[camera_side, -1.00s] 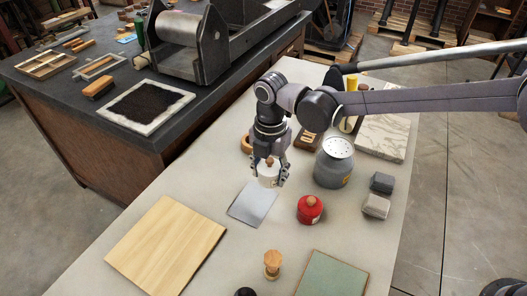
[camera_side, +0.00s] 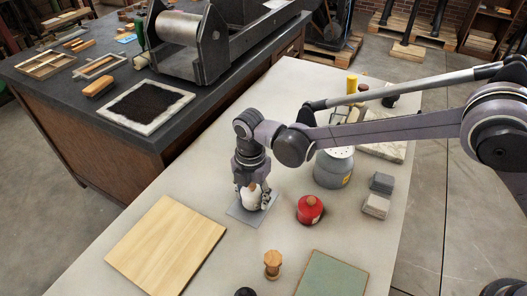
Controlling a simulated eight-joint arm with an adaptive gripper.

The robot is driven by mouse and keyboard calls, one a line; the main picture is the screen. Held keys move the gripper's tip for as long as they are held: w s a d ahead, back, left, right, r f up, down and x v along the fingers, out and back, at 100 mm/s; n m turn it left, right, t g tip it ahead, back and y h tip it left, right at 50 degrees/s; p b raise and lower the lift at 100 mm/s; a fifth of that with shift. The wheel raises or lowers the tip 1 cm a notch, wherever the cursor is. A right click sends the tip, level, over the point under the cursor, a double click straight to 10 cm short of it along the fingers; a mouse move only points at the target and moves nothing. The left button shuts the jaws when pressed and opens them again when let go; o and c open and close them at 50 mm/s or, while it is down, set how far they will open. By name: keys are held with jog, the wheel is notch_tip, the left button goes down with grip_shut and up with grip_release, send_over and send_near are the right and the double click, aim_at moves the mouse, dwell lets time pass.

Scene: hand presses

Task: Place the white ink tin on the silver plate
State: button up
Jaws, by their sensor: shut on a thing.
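The white ink tin (camera_side: 251,200) is between the fingers of my gripper (camera_side: 252,197), which is shut on it. Its wooden knob is mostly hidden by the fingers. The tin is low over the silver plate (camera_side: 238,213), a flat grey sheet on the pale table; I cannot tell whether its base touches the plate. The plate's front and left parts show past the tin and the fingers.
A red tin (camera_side: 310,209) stands close to the right of the plate. A grey canister (camera_side: 331,171) stands behind it, beside grey blocks (camera_side: 377,196). A wooden board (camera_side: 166,247), a wooden knob piece (camera_side: 272,263) and a green board (camera_side: 331,276) lie nearer the front.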

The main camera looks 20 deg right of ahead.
jog(key=o, duration=1.4)
jog(key=shift+f, duration=0.1)
jog(key=shift+c, duration=0.2)
